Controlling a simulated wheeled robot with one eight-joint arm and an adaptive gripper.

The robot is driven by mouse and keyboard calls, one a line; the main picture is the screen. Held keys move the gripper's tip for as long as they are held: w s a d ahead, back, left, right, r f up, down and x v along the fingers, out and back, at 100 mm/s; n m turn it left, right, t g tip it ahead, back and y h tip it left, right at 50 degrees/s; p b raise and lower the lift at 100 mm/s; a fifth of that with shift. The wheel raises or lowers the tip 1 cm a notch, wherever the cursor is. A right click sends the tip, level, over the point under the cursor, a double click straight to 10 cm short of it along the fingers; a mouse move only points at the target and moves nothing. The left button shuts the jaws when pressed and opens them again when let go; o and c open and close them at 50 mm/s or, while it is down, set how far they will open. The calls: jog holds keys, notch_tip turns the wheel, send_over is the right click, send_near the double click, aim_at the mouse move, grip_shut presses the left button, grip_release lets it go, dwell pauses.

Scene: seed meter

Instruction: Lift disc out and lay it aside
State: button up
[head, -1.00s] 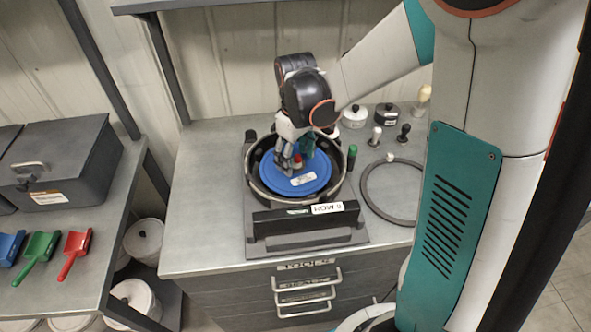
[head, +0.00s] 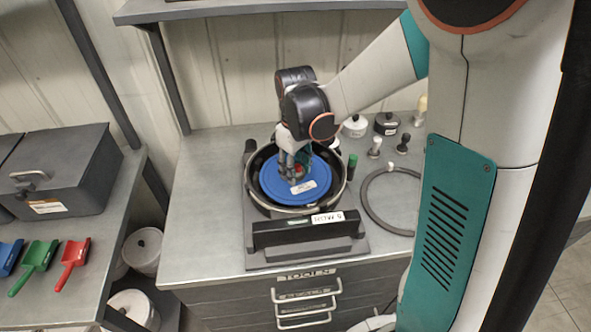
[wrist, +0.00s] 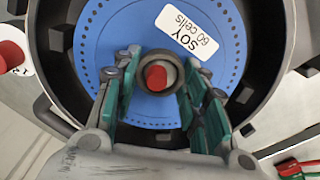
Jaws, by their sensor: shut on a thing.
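The blue disc (head: 279,189) lies inside the round dark housing (head: 341,189) on the bench. It has a ring of small holes and a white label reading "SOY 60 cells", clear in the wrist view (wrist: 95,45). At its centre is a grey hub with a red middle (wrist: 156,77). My gripper (head: 293,178) points down over the disc, and its fingers stand on both sides of the hub, shut on it. In the wrist view, part of the disc is hidden behind the fingers. I cannot tell whether the disc is raised off its seat.
A dark ring (head: 365,205) lies on the bench right of the housing. Knobs and small pots stand behind it. A bar with a label (head: 308,229) crosses the housing's front. The bench left of the housing is clear (head: 205,215). Scoops (head: 73,255) and a grey box lie on the left table.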

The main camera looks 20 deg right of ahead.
notch_tip(320, 180, up, 20)
jog(key=p, duration=0.5)
jog(key=shift+f, duration=0.2)
jog(key=shift+s+f, duration=0.1)
jog(key=shift+s, duration=0.05)
